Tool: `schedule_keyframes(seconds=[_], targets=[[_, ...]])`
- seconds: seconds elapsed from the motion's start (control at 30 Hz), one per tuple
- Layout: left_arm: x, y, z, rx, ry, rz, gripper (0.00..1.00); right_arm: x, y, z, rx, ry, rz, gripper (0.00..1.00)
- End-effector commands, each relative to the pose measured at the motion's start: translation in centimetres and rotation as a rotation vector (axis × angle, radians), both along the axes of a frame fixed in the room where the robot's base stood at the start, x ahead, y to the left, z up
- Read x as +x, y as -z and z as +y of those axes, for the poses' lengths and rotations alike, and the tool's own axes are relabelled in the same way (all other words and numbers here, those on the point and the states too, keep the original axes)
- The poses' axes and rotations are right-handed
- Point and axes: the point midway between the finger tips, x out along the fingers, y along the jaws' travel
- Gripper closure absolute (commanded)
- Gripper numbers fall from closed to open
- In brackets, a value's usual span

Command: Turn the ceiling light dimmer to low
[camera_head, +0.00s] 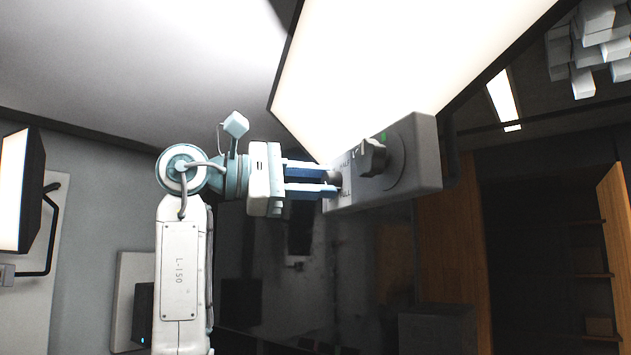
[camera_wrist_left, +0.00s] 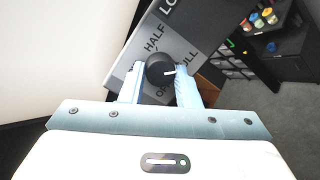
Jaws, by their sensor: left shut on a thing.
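The dimmer is a small round dark knob on a grey control box (camera_head: 425,160). In the wrist view my left gripper (camera_wrist_left: 159,72) is shut on the knob. The exact setting is hard to read. My right gripper is not in view.
A larger dark knob (camera_head: 373,157) sits on the same box, right of my fingers. A large bright light panel (camera_head: 390,65) hangs just above and behind the box. Another lit panel (camera_head: 14,190) stands at the far left. Dark room space lies below the box.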

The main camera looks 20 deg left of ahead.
Motion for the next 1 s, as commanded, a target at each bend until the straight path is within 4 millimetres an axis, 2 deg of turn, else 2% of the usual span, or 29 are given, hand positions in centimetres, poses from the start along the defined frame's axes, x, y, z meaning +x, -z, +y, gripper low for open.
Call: schedule_keyframes(seconds=[0.27, 1.0], targets=[[0.0, 0.2, 0.0, -0.085, 0.001, 0.103, 0.94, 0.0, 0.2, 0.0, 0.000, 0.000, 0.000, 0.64], [-0.1, 0.6, -0.1, -0.533, 0.000, 0.625, 0.94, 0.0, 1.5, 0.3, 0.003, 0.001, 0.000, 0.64]])
